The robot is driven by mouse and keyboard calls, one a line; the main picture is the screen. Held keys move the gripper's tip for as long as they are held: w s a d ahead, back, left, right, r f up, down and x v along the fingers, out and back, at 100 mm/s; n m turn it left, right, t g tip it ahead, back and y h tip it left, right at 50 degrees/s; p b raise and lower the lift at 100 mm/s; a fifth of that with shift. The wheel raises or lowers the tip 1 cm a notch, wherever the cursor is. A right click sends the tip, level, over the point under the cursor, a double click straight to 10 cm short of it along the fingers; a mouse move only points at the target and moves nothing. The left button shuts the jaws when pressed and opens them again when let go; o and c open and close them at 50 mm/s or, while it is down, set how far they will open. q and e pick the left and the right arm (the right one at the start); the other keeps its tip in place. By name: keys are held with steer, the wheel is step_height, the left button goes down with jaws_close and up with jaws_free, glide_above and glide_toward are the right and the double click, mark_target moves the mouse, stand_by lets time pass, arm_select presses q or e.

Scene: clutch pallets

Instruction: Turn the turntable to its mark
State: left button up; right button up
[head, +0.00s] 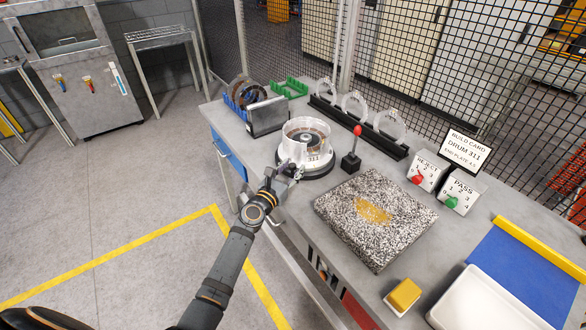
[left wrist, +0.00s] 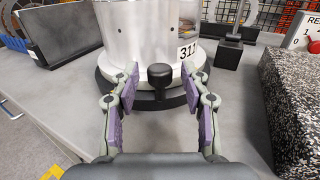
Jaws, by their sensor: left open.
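The turntable (head: 318,171) is a round black-rimmed base on the workbench, with a pale metal drum (head: 318,152) labelled 311 standing upright on it. In the left wrist view the turntable's dark rim (left wrist: 112,92) curves below the drum (left wrist: 145,40). A black knob (left wrist: 160,76) sticks out at the near side. My left gripper (left wrist: 160,90) is open, with its purple-padded fingers on either side of the knob and gaps at both sides. In the head view the left gripper (head: 283,172) is at the turntable's near-left edge. I cannot make out the mark. My right gripper is not in view.
A speckled stone plate (head: 400,215) lies right of the turntable. A red-topped lever (head: 353,150) stands close behind it. A dark upright panel (head: 267,117) and a rack of clear rings (head: 350,120) stand farther back. A yellow block (head: 404,295) lies near the front edge.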

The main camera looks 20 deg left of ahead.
arm_select(q)
steer(key=shift+w+d, duration=0.1)
steer(key=shift+w, duration=0.3)
steer(key=shift+r, duration=0.1)
steer(key=shift+c, duration=0.4)
jaws_close()
